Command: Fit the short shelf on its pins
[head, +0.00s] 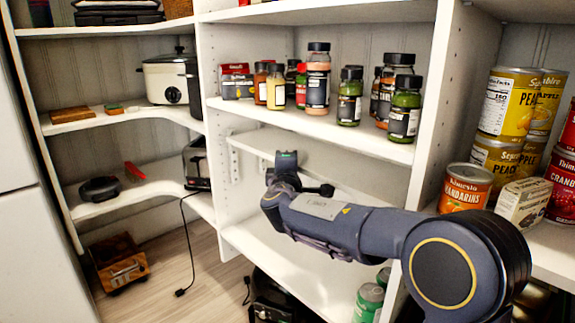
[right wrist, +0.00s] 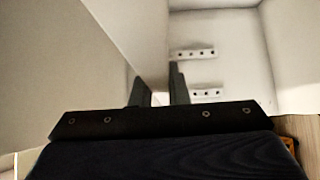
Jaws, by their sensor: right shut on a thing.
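The short shelf is a plain white board (head: 335,175) in the middle bay, below the spice shelf. My right gripper (head: 286,158) is at its front edge, and the arm reaches in from the right. In the right wrist view the two dark fingers (right wrist: 159,90) are shut on the white board (right wrist: 125,35), which fills the upper left. White strips with dark holes or pins (right wrist: 193,53) show on the wall beyond, apart from the board in that view. A similar strip (head: 234,162) is on the left panel in the head view. The board's right end is partly hidden by my arm.
Spice jars (head: 317,80) stand on the shelf (head: 310,122) just above. Cans (head: 465,187) and a small box (head: 523,203) stand close to my right arm. The bay's lower shelf (head: 280,255) has bare room at its left. A black cord (head: 183,240) hangs at the left.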

